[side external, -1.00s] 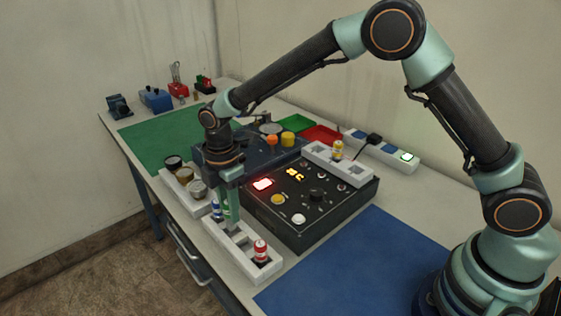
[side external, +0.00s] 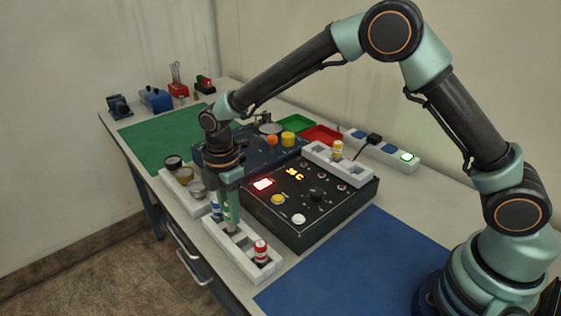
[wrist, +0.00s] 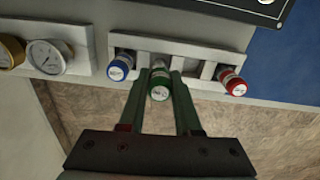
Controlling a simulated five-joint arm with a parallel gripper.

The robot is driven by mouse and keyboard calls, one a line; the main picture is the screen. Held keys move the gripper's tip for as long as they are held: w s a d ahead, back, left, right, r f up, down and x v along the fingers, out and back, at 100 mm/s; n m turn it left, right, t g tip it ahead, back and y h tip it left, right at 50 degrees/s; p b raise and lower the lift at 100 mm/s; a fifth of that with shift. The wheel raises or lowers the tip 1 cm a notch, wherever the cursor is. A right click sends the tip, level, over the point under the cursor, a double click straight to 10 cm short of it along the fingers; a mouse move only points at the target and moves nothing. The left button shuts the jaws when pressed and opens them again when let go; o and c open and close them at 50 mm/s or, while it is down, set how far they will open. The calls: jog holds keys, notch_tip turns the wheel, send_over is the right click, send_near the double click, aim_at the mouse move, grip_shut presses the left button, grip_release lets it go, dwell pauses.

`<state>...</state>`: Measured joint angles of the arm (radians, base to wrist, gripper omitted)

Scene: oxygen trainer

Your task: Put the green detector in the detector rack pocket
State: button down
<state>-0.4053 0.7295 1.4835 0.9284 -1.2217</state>
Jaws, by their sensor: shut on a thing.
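My gripper (wrist: 158,100) is shut on the green detector (wrist: 160,85), with one finger on each side of it. In the side external view the green detector (side external: 227,215) shows only partly behind my fingers, over the front white rack (side external: 246,262). In the wrist view that rack (wrist: 200,50) holds a blue detector (wrist: 120,68) left of the green one and a red detector (wrist: 232,85) at the right. An open pocket (wrist: 207,70) lies between green and red. I cannot tell whether the green detector's base is inside a pocket or just above it.
A black control box (side external: 335,205) with a lit red display stands behind the rack. A second white rack (side external: 355,172) with a yellow detector (side external: 338,150) lies on its far side. Gauges (side external: 184,176) sit left of the front rack. The blue mat (side external: 360,265) is clear.

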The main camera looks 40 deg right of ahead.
jog(key=shift+f, duration=0.25)
jog(key=shift+f, duration=0.35)
jog(key=shift+f, duration=0.35)
jog(key=shift+f, duration=0.3)
jog(key=shift+f, duration=0.15)
jog(key=c, duration=0.5)
grip_release()
